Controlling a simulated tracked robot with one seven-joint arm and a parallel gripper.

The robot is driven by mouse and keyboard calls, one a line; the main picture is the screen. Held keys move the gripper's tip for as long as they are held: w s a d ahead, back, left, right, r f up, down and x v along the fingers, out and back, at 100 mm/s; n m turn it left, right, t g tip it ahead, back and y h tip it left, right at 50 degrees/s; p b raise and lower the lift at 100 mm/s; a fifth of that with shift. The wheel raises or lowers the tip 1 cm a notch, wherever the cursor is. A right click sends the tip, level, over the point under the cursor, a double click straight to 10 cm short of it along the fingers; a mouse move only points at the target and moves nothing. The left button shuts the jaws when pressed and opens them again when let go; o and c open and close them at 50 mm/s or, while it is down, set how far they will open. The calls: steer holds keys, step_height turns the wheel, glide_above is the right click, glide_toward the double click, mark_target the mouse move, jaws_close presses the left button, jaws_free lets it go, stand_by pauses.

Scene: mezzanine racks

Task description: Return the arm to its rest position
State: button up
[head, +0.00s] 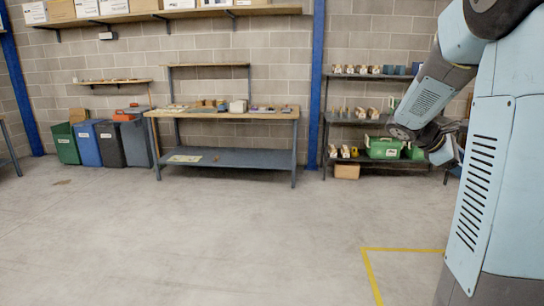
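My arm (428,95) is at the right side of the head view, light blue and grey. It is folded, with its upper part running down to a dark joint and its wrist (441,150) bent back towards my column. The end of the arm, around my gripper (455,127), is small and partly covered by my own links. I cannot make out its fingers or whether it holds anything. The arm appears in front of the shelf rack in the picture and stands clear of the floor.
A workbench (225,158) with small items stands against the block wall. Several bins (87,143) stand left of it. A metal rack (326,120) with a green case (382,147) is behind my arm. Yellow floor tape (400,249) lies front right. The grey floor (200,240) is clear.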

steer(key=s+a+m+t+y, duration=0.2)
steer(key=s+a, duration=0.3)
steer(key=a, duration=0.5)
steer(key=s+a+m+t+y, duration=0.3)
steer(key=s+a+m+y, duration=0.1)
steer(key=a, duration=0.6)
steer(key=s+a+m+t+y, duration=0.2)
steer(key=s+a+m+y, duration=0.2)
steer(key=s+a, duration=0.4)
steer(key=shift+s+a+r+t+y, duration=0.15)
steer(key=shift+s+a+t+y, duration=0.15)
steer(key=shift+a+y, duration=0.5)
steer(key=shift+a, duration=0.2)
steer(key=shift+c, duration=0.3)
